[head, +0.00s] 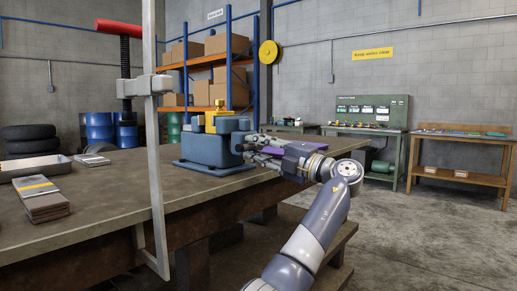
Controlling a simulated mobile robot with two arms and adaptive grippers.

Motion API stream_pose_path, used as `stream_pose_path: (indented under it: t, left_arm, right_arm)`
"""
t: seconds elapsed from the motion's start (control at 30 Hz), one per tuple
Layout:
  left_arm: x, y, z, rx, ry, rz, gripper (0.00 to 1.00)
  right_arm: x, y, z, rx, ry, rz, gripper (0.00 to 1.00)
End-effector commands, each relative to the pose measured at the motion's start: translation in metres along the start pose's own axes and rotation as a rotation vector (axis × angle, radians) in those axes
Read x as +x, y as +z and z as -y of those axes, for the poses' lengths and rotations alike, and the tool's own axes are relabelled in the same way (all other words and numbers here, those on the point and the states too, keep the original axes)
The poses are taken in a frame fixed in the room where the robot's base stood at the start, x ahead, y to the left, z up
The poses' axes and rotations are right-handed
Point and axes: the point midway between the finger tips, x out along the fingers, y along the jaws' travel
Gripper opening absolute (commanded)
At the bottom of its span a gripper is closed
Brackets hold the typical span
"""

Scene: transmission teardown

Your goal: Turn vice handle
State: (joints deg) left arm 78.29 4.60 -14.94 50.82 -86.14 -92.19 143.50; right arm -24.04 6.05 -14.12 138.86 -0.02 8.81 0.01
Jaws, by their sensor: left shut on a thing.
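The blue-grey vice (204,150) stands on its flat base near the far right edge of the workbench. A yellow brass-coloured part (215,122) sits at the top of its jaws. My right gripper is not in view.
The workbench (110,205) carries a grey upright clamp frame (157,190) in front, a stack of plates (42,205) and a tray (30,167) at left. A purple item (300,146) lies behind my left wrist. Shelves and side benches stand farther back.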

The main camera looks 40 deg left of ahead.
Motion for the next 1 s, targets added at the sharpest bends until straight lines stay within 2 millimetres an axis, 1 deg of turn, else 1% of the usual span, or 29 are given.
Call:
stream_pose_path:
  t: [0.1, 0.13, 0.2, 0.5, 0.63, 0.77, 1.0]
  left_arm:
    - [-0.001, 0.0, 0.002, 0.004, -0.002, -0.002, 0.0]
    - [-0.001, 0.0, 0.002, 0.004, -0.002, -0.002, 0.33]
    - [0.0, 0.0, 0.002, 0.004, -0.002, -0.001, 0.45]
    - [-0.001, 0.0, 0.001, 0.003, -0.001, -0.001, 0.45]
    - [-0.009, 0.001, 0.001, 0.003, 0.0, 0.001, 0.45]
    - [-0.03, 0.001, 0.001, 0.003, -0.001, 0.004, 0.45]
    - [-0.082, 0.001, 0.001, 0.003, -0.002, 0.003, 0.45]
  right_arm:
    - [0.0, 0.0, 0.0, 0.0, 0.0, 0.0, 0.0]
    - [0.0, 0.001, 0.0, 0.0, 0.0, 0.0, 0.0]
    - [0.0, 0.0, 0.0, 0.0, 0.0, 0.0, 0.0]
    - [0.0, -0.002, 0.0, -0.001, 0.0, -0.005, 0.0]
    - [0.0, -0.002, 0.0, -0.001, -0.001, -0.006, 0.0]
    - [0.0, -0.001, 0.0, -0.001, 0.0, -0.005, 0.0]
    - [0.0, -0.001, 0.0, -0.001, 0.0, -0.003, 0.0]
